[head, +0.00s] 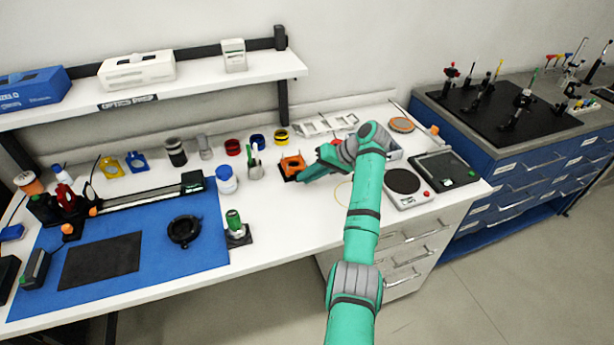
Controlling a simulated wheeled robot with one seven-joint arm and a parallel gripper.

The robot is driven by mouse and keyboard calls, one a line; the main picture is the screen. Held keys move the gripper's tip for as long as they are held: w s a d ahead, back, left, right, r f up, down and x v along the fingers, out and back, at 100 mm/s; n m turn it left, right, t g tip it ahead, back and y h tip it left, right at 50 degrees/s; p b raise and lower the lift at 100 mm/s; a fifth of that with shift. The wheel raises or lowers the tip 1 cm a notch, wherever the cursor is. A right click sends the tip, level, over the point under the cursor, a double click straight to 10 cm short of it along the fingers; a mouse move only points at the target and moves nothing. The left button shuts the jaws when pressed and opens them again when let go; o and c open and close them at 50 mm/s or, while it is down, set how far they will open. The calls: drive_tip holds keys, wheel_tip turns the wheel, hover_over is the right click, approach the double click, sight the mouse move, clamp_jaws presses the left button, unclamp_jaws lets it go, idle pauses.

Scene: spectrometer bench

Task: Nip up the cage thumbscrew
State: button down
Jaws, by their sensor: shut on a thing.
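A small orange-and-black mount (292,164), which looks like the cage, stands on the white bench right of the middle of the blue mat. My gripper (303,175) reaches in from the right, low over the bench, with its fingertips at the right side of this mount. It is shut on a small part there, which I take for the cage thumbscrew. The thumbscrew itself is too small and too covered by the gripper to make out. The mount stands upright on its dark base.
Colored rings stand behind. A round-plated scale (404,182) and dark flat device (446,169) lie to the right. The front bench strip (290,232) is clear.

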drive_tip(key=shift+w+d+y, duration=0.1)
drive_tip(key=shift+w+y, duration=0.05)
drive_tip(key=shift+y, duration=0.35)
drive_tip(key=c, duration=1.7)
unclamp_jaws()
drive_tip(key=shift+c, duration=0.2)
drive_tip(key=shift+d, duration=0.1)
drive_tip(key=v, duration=1)
drive_tip(key=shift+d+r, duration=0.15)
drive_tip(key=shift+r, duration=0.1)
